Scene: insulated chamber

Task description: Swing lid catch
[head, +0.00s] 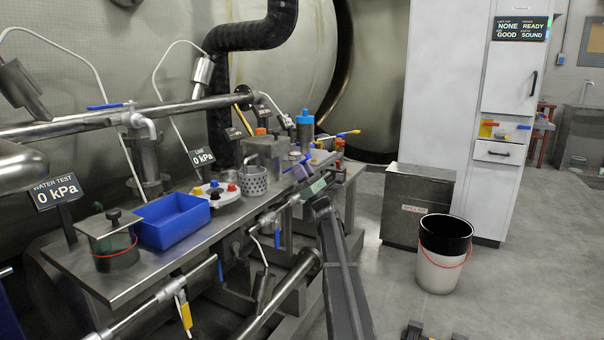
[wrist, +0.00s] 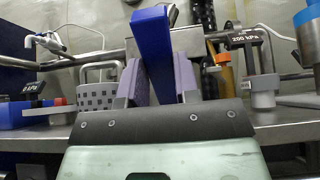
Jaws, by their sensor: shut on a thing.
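My gripper (head: 298,164) is at the far right part of the steel bench, beside the perforated metal basket (head: 254,181). In the wrist view its two purple pads (wrist: 158,84) are shut on a blue bar (wrist: 152,40) that rises upright between them. The pads touch the bar on both sides. The bar's far end and what it is fixed to are hidden, so I cannot tell if it is the lid catch. A grey metal box (head: 265,150) with an orange top piece stands just behind and left of my gripper.
A blue-capped cylinder (head: 305,130) stands close behind my gripper. A blue tray (head: 171,220), a white dish with coloured knobs (head: 217,193) and a lidded green pot (head: 116,245) occupy the bench (head: 85,278).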

